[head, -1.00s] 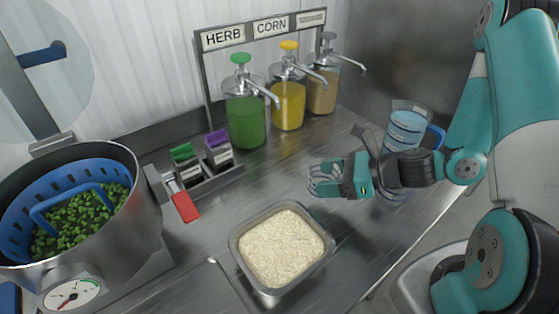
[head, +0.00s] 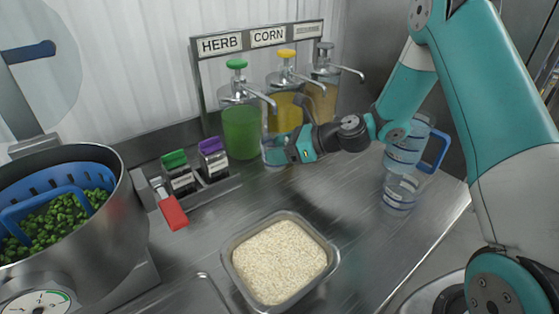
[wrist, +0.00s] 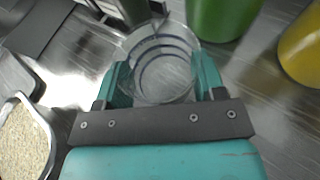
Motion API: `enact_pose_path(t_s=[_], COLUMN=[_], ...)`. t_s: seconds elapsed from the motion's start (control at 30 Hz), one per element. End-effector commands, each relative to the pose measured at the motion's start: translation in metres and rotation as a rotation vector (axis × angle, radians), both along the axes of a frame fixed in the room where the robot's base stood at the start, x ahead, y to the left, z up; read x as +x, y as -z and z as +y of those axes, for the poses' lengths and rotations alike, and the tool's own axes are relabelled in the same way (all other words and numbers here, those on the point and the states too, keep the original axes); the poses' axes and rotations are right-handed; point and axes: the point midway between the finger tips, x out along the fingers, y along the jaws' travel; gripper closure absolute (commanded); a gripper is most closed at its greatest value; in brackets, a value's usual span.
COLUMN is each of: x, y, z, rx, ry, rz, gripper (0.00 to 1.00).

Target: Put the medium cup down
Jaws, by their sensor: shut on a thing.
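The medium cup is a clear cup with dark ring markings (wrist: 162,68), held between the two teal fingers of my gripper (wrist: 163,85) in the wrist view. My gripper shows in the head view (head: 278,152) in front of the green and yellow dispensers. It is shut on the cup (head: 274,156), which looks upright near the counter. I cannot tell whether its base touches the counter.
A tray of rice (head: 232,272) is at the front. Pump dispensers, green (head: 240,130) and yellow (head: 284,110), stand behind. Clear measuring cups with a blue handle (head: 437,152) stand right. A pot (head: 125,225) is left. The counter's middle is clear.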

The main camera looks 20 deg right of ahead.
Motion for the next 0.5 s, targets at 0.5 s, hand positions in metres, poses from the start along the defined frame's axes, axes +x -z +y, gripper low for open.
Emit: enact_pose_path(t_s=[0.5], x=[-0.001], y=[0.035], z=[0.0], rx=[0.0], ry=[-0.001], rz=[0.0], gripper=[0.63])
